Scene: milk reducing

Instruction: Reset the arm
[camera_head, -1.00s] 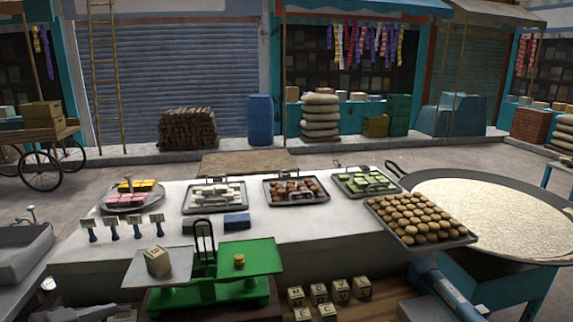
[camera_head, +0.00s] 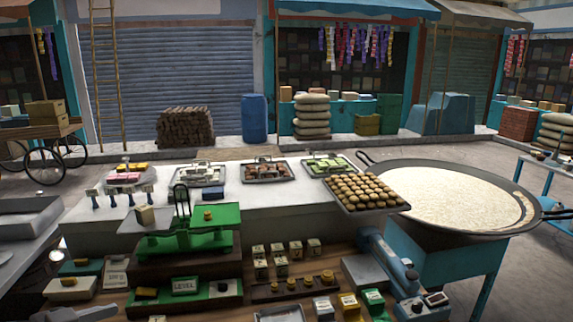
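Neither of my grippers shows clearly in the head view. A grey shape at the bottom left edge is cut off, and I cannot tell what it is. No object is seen held.
Trays of sweets line the counter, including round brown ones (camera_head: 362,192) beside a wide milk pan (camera_head: 455,195) on a blue stand. Lettered blocks (camera_head: 281,264), a weight rack (camera_head: 292,288) and a blue-grey device (camera_head: 388,265) occupy the lower shelf. Paving behind is partly open.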

